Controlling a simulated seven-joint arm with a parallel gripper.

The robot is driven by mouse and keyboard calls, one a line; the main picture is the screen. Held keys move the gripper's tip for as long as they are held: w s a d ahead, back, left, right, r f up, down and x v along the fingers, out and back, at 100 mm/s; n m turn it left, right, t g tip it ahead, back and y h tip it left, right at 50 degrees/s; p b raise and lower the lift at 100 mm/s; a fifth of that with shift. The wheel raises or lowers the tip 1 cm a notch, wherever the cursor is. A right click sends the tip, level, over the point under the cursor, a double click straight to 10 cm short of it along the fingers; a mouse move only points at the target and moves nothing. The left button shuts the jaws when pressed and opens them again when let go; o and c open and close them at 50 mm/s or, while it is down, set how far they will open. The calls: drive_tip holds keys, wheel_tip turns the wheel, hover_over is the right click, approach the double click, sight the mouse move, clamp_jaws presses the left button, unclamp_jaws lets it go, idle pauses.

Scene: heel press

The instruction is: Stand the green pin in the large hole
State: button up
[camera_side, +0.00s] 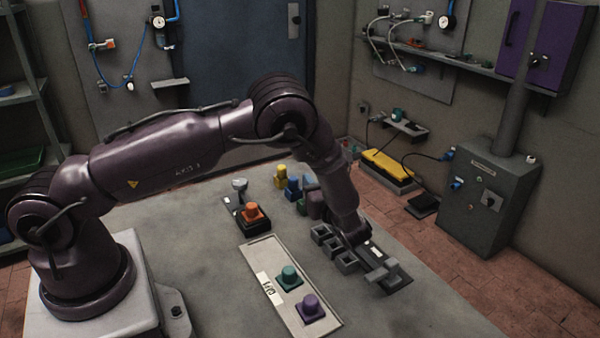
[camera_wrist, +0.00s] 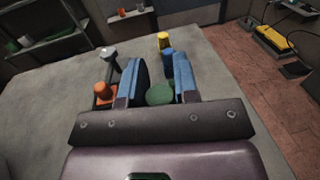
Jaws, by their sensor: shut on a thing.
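The green pin (camera_wrist: 160,94) shows in the wrist view as a round green top between my gripper's two blue-padded fingers (camera_wrist: 160,85). My gripper is shut on it. In the side view my gripper (camera_side: 304,207) is low over the table beside the blue piece, and the pin is mostly hidden there. How far the pin is off the table I cannot tell. A dark plate with several grey square-walled holders (camera_side: 346,262) lies right of my gripper in the side view. Which opening is the large hole I cannot tell.
A blue piece (camera_side: 293,187) and a yellow piece (camera_side: 281,175) stand close behind my gripper. An orange piece (camera_side: 252,212) sits on a dark base to the left. A pale tray (camera_side: 262,256) holds teal (camera_side: 289,276) and purple (camera_side: 310,306) pieces. The table's left part is clear.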

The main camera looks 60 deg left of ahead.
drive_tip(key=shift+w+d+f+n+g, duration=0.15)
drive_tip(key=shift+d+n+g, duration=0.2)
drive_tip(key=shift+g, duration=0.2)
drive_tip(key=shift+w+d+f+n+g, duration=0.1)
drive_tip(key=shift+d+n+g, duration=0.1)
drive_tip(key=shift+n+g, duration=0.25)
drive_tip(key=shift+s+f+g, duration=0.25)
drive_tip(key=shift+g, duration=0.35)
drive_tip(key=shift+f, duration=2.2)
drive_tip(key=shift+f, duration=0.75)
drive_tip(key=o, duration=1)
wheel_tip(320, 180, up, 3)
drive_tip(key=shift+r, duration=0.15)
drive_tip(key=s+d+r, duration=0.1)
drive_tip(key=s+r, duration=0.2)
drive_tip(key=s, duration=0.1)
drive_tip(key=s+d+r, duration=0.1)
drive_tip(key=s+r, duration=0.2)
drive_tip(key=s, duration=0.2)
drive_tip(key=s+r, duration=0.3)
drive_tip(key=s, duration=0.1)
drive_tip(key=shift+s+d+r, duration=0.4)
